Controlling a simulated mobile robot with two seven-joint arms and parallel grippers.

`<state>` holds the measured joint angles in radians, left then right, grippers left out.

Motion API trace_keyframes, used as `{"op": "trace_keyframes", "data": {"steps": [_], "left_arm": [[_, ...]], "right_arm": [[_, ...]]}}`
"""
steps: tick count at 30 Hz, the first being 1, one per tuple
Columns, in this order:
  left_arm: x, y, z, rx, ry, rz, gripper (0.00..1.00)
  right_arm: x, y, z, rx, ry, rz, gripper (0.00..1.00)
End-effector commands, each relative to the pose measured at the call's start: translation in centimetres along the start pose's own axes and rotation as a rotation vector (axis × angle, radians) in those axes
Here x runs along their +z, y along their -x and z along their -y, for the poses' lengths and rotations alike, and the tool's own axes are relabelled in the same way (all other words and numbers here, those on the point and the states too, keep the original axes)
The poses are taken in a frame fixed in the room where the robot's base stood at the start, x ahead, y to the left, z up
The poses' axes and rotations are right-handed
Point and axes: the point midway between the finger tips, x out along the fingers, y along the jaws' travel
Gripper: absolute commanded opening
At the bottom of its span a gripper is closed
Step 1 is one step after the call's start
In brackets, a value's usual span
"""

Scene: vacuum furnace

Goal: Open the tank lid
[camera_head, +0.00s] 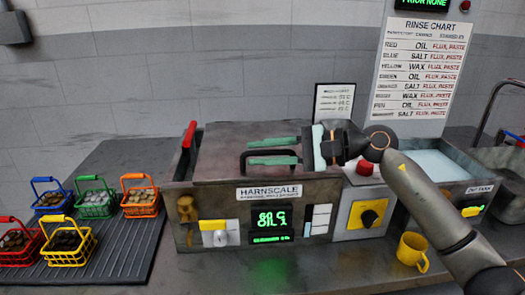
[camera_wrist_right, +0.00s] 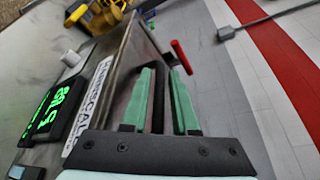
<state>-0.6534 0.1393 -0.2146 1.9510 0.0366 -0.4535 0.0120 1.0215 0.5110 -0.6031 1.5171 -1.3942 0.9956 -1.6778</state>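The tank labelled HARNSCALE (camera_head: 269,192) stands in the middle of the bench. Its grey lid (camera_head: 222,160) lies flat and closed on top. A black loop handle (camera_head: 247,158) rises from the lid; it also shows in the right wrist view (camera_wrist_right: 158,92). My right gripper (camera_head: 272,151) reaches in from the right, its green fingers on either side of the handle bar. In the right wrist view the fingers (camera_wrist_right: 162,100) stand apart with the bar between them and narrow gaps, so the gripper looks open. My left gripper is out of view.
A red-topped lever (camera_head: 188,135) stands at the tank's left edge. Several coloured baskets (camera_head: 95,203) sit on a ribbed black mat at left. A yellow mug (camera_head: 411,251) stands at front right. A light-blue bath (camera_head: 430,164) and metal sink (camera_head: 508,170) are farther right.

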Motion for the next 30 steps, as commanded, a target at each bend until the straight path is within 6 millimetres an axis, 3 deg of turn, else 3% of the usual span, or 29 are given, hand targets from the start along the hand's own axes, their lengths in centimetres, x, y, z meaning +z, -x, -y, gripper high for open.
{"op": "trace_keyframes", "data": {"steps": [5,12,30], "left_arm": [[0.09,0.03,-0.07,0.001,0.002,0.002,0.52],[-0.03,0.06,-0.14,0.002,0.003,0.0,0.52],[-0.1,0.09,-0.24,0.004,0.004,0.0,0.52]], "right_arm": [[0.0,0.01,0.0,0.0,0.0,0.0,0.25],[0.0,0.03,0.0,0.0,0.0,0.0,0.0],[0.0,0.06,0.0,0.0,0.0,0.0,0.0]]}}
